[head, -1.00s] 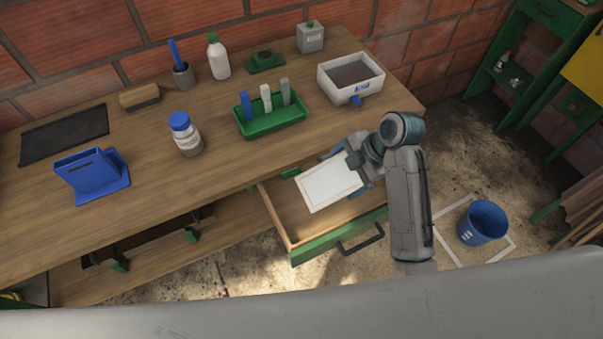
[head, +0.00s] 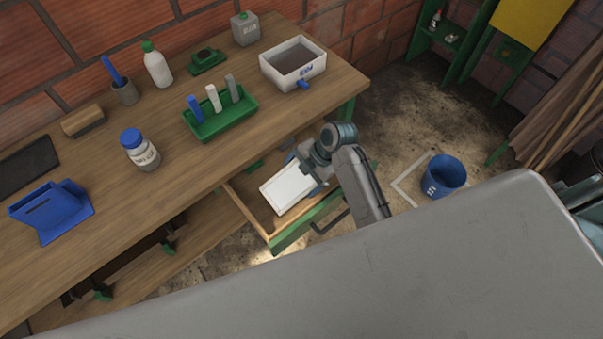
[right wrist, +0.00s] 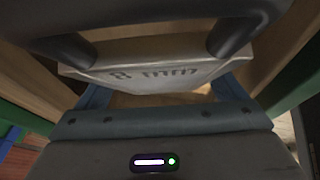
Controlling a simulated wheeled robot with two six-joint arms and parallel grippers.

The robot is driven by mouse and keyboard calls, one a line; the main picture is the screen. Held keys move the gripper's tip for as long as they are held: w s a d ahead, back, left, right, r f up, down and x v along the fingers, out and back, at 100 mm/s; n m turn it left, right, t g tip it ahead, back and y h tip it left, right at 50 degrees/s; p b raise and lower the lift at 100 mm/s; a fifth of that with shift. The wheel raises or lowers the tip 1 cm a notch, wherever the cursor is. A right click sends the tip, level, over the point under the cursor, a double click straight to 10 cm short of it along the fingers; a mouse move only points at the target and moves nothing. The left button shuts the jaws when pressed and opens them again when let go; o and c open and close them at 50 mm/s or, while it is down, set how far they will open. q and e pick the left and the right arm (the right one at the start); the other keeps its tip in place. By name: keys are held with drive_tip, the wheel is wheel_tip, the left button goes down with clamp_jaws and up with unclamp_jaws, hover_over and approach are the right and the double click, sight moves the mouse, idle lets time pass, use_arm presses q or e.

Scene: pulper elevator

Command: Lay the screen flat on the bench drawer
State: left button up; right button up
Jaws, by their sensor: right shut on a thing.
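The screen (head: 287,187) is a pale rectangular panel with a thin frame. In the right wrist view its near edge (right wrist: 150,78) carries the marking "8 mm". The bench drawer (head: 282,238) is pulled open, with wooden sides and a green front. My right gripper (head: 309,176) is shut on the right end of the screen, and the screen is over the drawer's inside, roughly level. I cannot tell whether it touches the drawer floor. My left gripper is not in view.
The bench top (head: 190,165) holds a green tray (head: 225,121), a white box (head: 293,64), bottles and a blue stand (head: 52,210). A blue bucket (head: 443,177) stands on the floor to the right. A large grey surface fills the lower foreground.

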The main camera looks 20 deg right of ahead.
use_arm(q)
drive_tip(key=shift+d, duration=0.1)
use_arm(e)
drive_tip(key=o, duration=1.1)
drive_tip(key=shift+c, duration=0.2)
drive_tip(key=b+v, duration=0.3)
drive_tip(key=v, duration=0.8)
drive_tip(key=shift+w, duration=0.1)
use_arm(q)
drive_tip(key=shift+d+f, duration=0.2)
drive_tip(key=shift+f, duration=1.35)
use_arm(e)
drive_tip(key=shift+d+r, duration=0.2)
drive_tip(key=shift+r, duration=0.3)
